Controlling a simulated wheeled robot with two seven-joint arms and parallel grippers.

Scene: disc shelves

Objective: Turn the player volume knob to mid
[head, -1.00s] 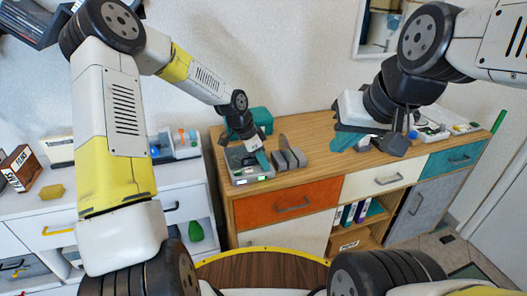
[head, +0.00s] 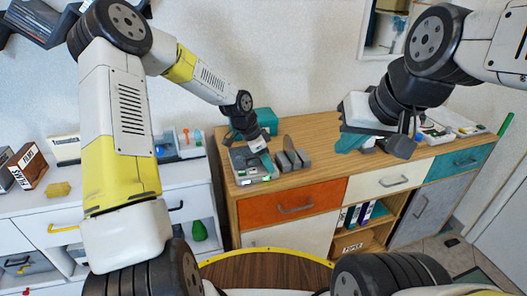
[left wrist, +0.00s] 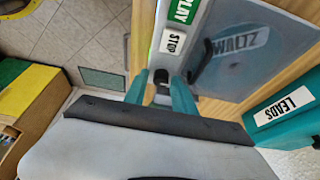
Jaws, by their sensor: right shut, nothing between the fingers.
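The grey player (head: 240,160) stands at the left end of the wooden-topped cabinet. In the left wrist view its top shows a green PLAY label (left wrist: 183,10), a white STOP label (left wrist: 173,42) and a translucent lid with WALTZ under it (left wrist: 235,50). A small dark knob (left wrist: 161,76) sits near the player's edge. My left gripper (left wrist: 162,88) has its teal fingertips on either side of this knob; whether they press on it is unclear. The knob's pointer and setting are not readable. My right gripper (head: 372,146) is shut and empty above the cabinet's right half.
Grey upright holders (head: 292,160) stand right of the player. A teal box labelled LEADS (left wrist: 285,110) is close to my left gripper; small devices (head: 440,130) lie at the cabinet's right end. The wooden top (head: 325,150) between the holders and my right gripper is clear.

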